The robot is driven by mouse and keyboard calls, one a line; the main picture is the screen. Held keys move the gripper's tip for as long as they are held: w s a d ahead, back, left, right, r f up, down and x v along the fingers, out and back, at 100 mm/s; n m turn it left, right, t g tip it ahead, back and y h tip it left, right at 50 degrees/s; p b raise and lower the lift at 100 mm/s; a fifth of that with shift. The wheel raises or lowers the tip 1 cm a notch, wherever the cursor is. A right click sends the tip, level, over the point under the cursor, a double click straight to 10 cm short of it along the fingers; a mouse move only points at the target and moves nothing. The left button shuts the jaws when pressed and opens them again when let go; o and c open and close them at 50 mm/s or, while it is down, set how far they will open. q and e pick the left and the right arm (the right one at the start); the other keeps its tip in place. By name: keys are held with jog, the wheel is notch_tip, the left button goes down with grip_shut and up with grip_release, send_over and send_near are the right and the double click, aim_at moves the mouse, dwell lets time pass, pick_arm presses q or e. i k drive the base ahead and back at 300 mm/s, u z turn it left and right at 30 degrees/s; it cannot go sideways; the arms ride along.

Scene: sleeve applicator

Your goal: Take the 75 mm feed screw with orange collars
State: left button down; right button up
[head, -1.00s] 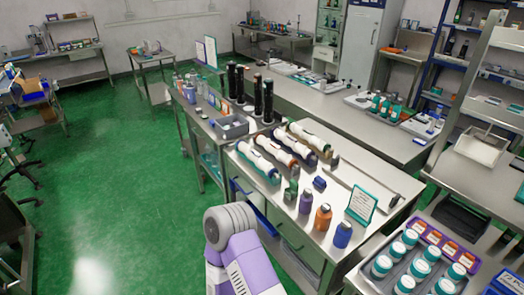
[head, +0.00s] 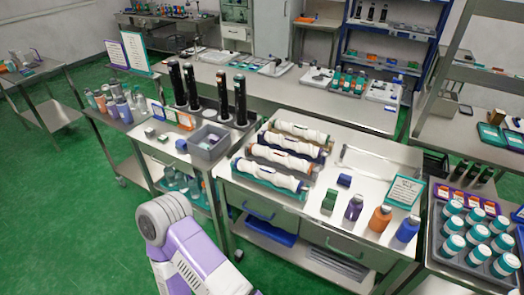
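The middle rod (head: 283,157) lies in a brownish-orange cradle. The front rod (head: 270,175) lies in a teal cradle. The rods' collar colours and sizes are too small to tell. Neither gripper is in view; only a purple and white part of one of my arms shows at the bottom, apart from the rods.
A side table to the left holds a grey bin (head: 208,143) and tall dark cylinders (head: 192,86). Green floor is open at left.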

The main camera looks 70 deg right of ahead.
aim_at(274, 156)
jog(key=z, duration=0.75)
jog(key=i, duration=1.4)
jog(key=z, duration=1.25)
